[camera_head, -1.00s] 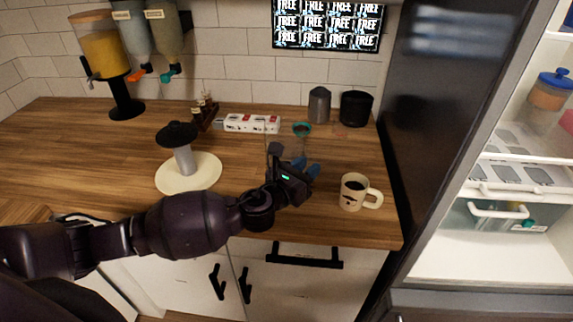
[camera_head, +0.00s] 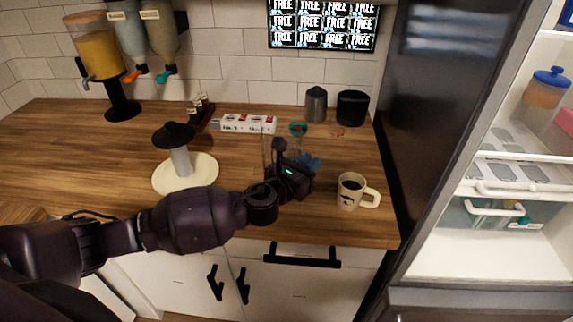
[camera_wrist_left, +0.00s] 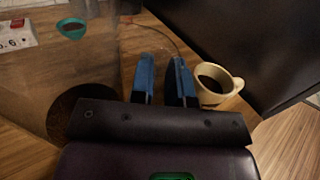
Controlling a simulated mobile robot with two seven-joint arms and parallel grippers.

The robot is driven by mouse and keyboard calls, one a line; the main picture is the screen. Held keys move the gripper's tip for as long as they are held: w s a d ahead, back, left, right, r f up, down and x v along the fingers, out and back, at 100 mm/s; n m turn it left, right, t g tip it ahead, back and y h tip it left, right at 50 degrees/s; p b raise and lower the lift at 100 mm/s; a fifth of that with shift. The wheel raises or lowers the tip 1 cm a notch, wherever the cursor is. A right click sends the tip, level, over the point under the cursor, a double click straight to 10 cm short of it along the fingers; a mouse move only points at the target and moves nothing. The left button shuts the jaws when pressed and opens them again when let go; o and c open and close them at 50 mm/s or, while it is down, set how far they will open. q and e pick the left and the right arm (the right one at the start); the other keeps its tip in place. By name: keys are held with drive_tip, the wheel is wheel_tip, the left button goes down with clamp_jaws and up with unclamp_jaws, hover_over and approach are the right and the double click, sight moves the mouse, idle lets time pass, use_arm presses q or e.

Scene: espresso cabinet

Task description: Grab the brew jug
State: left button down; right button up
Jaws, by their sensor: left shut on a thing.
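The brew jug (camera_wrist_left: 95,62) looks like a clear, see-through vessel with a dark brown round bottom, filling the left of the left wrist view. In the head view only faint edges show, partly hidden behind my left gripper (camera_head: 306,164). My left gripper's blue fingers, also in the left wrist view (camera_wrist_left: 162,68), are nearly together beside the jug and shut on it, apparently at its clear handle. The exact contact is hard to see. My right gripper is not in view.
A cream mug (camera_head: 349,194) of dark drink stands close right of my left gripper. Behind are a teal-rimmed cup (camera_head: 298,129), white power strip (camera_head: 248,124), grey pitcher (camera_head: 316,104) and black canister (camera_head: 352,108). A dripper stand (camera_head: 181,161) is left; a dark fridge side borders the right.

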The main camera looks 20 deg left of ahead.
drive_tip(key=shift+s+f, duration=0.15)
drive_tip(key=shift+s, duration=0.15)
